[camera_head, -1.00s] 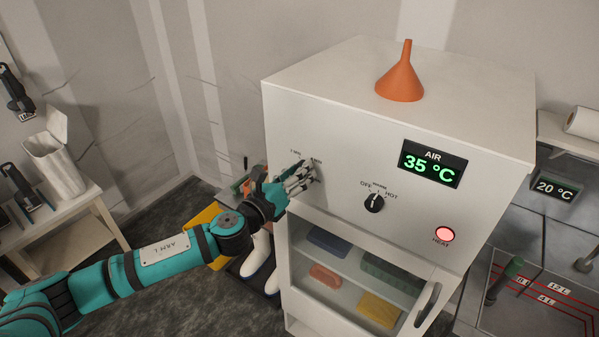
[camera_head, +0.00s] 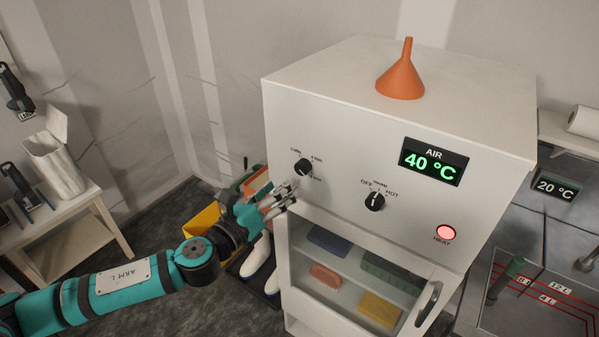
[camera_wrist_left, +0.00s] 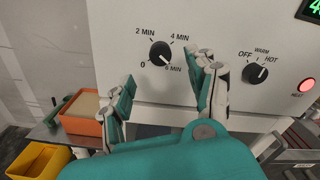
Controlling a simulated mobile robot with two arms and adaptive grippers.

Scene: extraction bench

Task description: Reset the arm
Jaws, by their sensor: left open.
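My left arm reaches in from the left in the head view. Its gripper (camera_head: 277,203) is open and empty, low in front of the white cabinet's left side and below the timer knob (camera_head: 303,167). In the left wrist view the two fingers (camera_wrist_left: 165,100) stand apart, with the timer knob (camera_wrist_left: 160,53) visible beyond them, its mark towards 6 MIN. The fingers look clear of the knob. The AIR display (camera_head: 433,163) reads 40 °C and the HEAT lamp (camera_head: 446,233) glows red. My right gripper is not in view.
An orange funnel (camera_head: 401,78) stands on the white cabinet (camera_head: 340,75). Coloured blocks lie on shelves behind its lower door, which has a dark handle (camera_head: 428,304). White boots (camera_head: 257,256) and a yellow bin (camera_head: 201,219) stand near the arm. A side table (camera_head: 70,222) stands at left.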

